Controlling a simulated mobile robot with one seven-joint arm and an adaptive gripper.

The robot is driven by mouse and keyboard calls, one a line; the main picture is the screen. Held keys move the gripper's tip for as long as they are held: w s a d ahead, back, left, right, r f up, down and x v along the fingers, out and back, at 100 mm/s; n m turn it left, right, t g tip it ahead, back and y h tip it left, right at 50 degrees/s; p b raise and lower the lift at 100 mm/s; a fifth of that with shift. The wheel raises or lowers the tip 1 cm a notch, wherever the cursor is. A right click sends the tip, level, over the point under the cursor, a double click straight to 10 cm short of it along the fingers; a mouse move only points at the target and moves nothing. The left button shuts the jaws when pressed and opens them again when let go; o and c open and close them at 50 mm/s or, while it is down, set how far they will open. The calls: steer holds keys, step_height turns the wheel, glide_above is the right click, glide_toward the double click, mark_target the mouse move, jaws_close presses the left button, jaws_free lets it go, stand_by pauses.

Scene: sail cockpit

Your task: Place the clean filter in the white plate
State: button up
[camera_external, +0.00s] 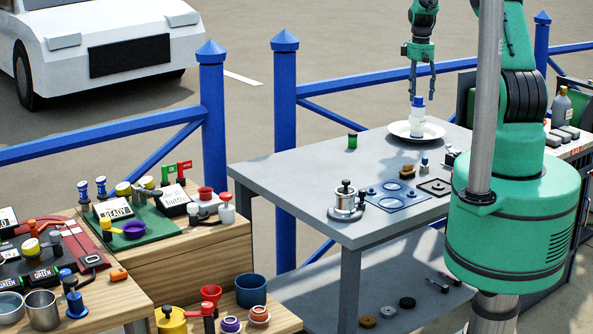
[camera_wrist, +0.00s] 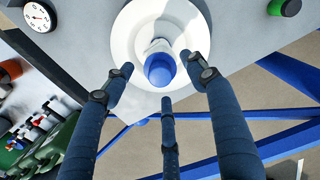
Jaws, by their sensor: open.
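The white plate (camera_external: 397,129) lies on the grey table near its far edge. A white cylinder with a blue cap (camera_external: 419,117), apparently the clean filter, stands upright on the plate. My gripper (camera_external: 422,92) is open and empty just above it, fingers pointing down. In the wrist view the filter's blue cap (camera_wrist: 160,70) is between my spread fingertips (camera_wrist: 157,78), with the plate (camera_wrist: 126,44) around and beneath it. I see no finger touching the filter. Its base is partly hidden by the cap in the wrist view.
A small green-and-black cylinder (camera_external: 352,141) stands left of the plate. A metal pot (camera_external: 345,201), blue mat (camera_external: 393,196) and small parts occupy the front of the table. A blue railing (camera_external: 350,86) runs behind the table. The table's left part is mostly clear.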

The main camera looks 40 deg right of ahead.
steer(key=shift+r, duration=0.2)
stand_by(0.5)
steer(key=shift+a+r, duration=0.2)
steer(key=shift+r, duration=0.2)
steer(key=s+a+r+t, duration=0.1)
steer(key=a+r, duration=0.4)
steer(key=r, duration=0.2)
steer(key=s+a+r, duration=0.2)
steer(key=a+r, duration=0.3)
steer(key=r, duration=0.3)
steer(key=s+a+r+m+t, duration=0.1)
steer(key=s+a+r+t, duration=0.1)
steer(key=s+a+r, duration=1.25)
steer(key=s+a+r+t, duration=0.1)
steer(key=s+a+r, duration=0.1)
steer(key=s+a, duration=0.5)
steer(key=s+a+r+t, duration=0.1)
steer(key=s+a, duration=0.6)
steer(key=s, duration=0.8)
steer(key=shift+s+a+r+m+t, duration=0.3)
steer(key=shift+s+r+m, duration=0.1)
steer(key=shift+r, duration=0.3)
steer(key=shift+f, duration=0.1)
step_height(320, 180, down, 7)
steer(key=b, duration=0.7)
